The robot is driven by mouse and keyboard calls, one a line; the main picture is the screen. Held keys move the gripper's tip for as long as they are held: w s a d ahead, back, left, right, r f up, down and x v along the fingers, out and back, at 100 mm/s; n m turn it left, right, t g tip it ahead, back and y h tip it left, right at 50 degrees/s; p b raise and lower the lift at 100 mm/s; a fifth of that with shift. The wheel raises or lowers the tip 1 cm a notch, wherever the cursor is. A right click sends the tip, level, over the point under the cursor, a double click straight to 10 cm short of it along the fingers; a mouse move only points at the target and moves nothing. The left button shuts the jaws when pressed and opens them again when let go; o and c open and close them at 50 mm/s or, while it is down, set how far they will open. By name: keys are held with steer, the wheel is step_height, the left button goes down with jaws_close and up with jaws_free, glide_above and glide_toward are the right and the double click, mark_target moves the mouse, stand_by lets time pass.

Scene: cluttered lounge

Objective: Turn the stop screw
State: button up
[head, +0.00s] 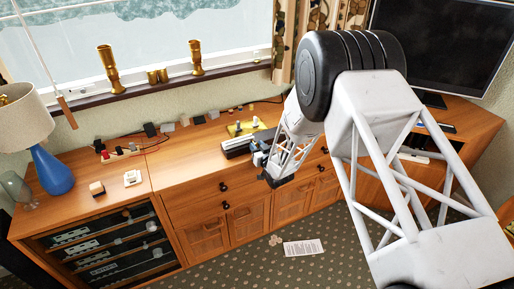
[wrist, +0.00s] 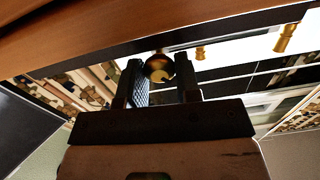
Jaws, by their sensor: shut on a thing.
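A round brass-coloured knob, which looks like the stop screw (wrist: 159,70), sits between the two dark fingers of my gripper (wrist: 160,66) in the wrist view. The gripper is shut on it. In the head view, my gripper (head: 262,158) is at the front edge of the wooden sideboard top, at the right end of a long dark-grey device (head: 238,146). The screw itself is too small and covered to make out in the head view.
The wooden sideboard (head: 185,172) holds a blue lamp (head: 52,172), small blocks at the left, and a yellow item (head: 242,129) behind the device. Brass candlesticks (head: 108,69) stand on the windowsill. A monitor (head: 440,45) stands at the right. Paper (head: 304,247) lies on the floor.

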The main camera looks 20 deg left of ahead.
steer(key=m, duration=0.6)
steer(key=shift+d+f+m, duration=0.1)
steer(key=shift+m, duration=0.3)
steer(key=o, duration=0.9)
steer(key=shift+o, duration=0.2)
steer(key=shift+d, duration=0.1)
steer(key=v, duration=0.7)
steer(key=shift+s+d, duration=0.2)
